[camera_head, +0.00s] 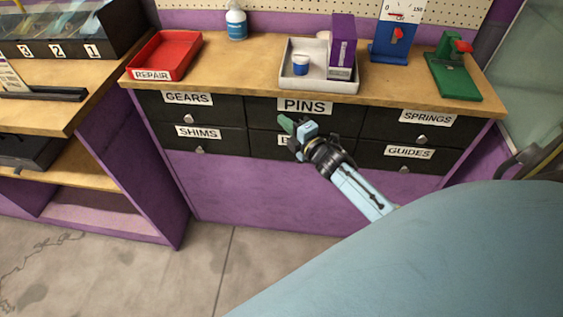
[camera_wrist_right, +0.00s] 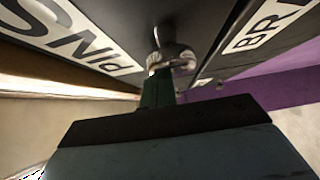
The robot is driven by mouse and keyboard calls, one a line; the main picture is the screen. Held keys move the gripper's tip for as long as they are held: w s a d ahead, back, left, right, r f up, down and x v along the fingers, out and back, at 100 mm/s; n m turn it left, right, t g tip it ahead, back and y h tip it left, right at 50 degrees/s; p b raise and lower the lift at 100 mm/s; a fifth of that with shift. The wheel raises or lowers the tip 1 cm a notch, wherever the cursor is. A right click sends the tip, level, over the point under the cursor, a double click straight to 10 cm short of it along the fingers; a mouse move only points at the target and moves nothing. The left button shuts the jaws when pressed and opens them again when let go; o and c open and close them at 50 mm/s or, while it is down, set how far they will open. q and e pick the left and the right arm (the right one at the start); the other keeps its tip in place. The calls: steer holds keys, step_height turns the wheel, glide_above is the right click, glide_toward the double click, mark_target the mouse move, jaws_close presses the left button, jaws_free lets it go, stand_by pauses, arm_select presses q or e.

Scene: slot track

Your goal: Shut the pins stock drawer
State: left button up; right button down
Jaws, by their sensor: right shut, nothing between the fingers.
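The pins drawer has a dark front with a white PINS label (camera_head: 304,106) and sits in the top row, middle column, of the purple cabinet. Its front looks close to level with its neighbours; I cannot tell whether a small gap remains. My right gripper (camera_head: 287,123) is at the lower part of this front, its green fingers shut with nothing between them. In the right wrist view, the green fingertips (camera_wrist_right: 157,90) are at a rounded metal knob (camera_wrist_right: 172,58) beside the PINS label (camera_wrist_right: 75,35); contact is unclear. The knob is hidden in the head view. My left gripper is out of view.
The gears drawer (camera_head: 180,106) and springs drawer (camera_head: 400,125) flank it; the drawer below is partly hidden by my gripper. On the wooden top (camera_head: 225,75) stand a red repair bin (camera_head: 178,45), a grey tray (camera_head: 310,84) and a green fixture (camera_head: 450,80). The floor before the cabinet is clear.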

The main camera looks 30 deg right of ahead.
steer(key=shift+s+a+r, duration=0.1)
steer(key=shift+a+r, duration=0.05)
steer(key=shift+r, duration=0.05)
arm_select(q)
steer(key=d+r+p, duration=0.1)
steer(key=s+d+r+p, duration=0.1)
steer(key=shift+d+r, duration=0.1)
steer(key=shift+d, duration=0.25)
arm_select(e)
steer(key=s+a, duration=0.1)
steer(key=s, duration=1.2)
steer(key=shift+a+f, duration=0.2)
steer(key=shift+a, duration=0.1)
